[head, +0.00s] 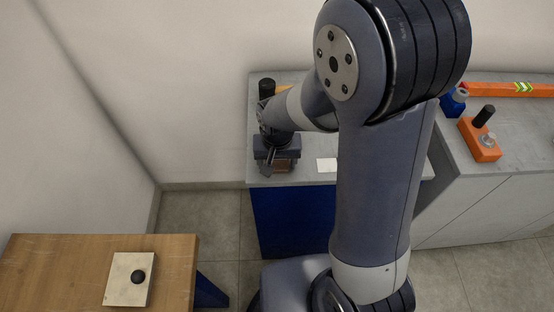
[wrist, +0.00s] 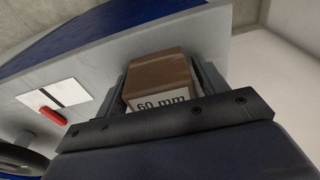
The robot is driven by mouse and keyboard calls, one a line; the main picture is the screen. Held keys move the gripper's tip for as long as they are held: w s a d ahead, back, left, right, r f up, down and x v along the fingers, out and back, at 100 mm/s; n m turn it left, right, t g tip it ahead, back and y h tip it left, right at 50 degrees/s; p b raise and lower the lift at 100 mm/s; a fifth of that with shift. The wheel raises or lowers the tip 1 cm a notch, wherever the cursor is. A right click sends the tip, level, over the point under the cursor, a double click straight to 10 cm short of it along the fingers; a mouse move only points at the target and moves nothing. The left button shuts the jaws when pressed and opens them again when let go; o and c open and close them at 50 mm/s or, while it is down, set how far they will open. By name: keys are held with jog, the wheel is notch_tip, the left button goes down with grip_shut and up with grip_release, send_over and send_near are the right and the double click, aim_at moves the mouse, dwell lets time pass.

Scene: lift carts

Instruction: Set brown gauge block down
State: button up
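The brown gauge block (wrist: 160,80) shows in the wrist view with a white face marked "60 mm". It sits between the two fingers of my gripper (wrist: 163,88), which are closed against its sides. In the head view my gripper (head: 281,167) is over the front left part of the grey-topped lift cart (head: 305,176). A bit of the brown block (head: 281,163) shows there below the gripper. I cannot tell whether the block touches the cart top.
A white plate (head: 326,165) lies on the cart top, right of the gripper; the wrist view shows a red piece (wrist: 53,115) near it. A grey counter (head: 455,150) with an orange fixture (head: 480,140) stands right. A wooden table (head: 60,265) with a knobbed plate (head: 128,280) stands front left.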

jog(key=shift+o, duration=0.7)
jog(key=shift+r, duration=0.55)
jog(key=r, duration=0.3)
jog(key=s+r, duration=0.1)
jog(key=r, duration=0.7)
jog(key=shift+s, duration=0.25)
jog(key=shift+o, duration=0.5)
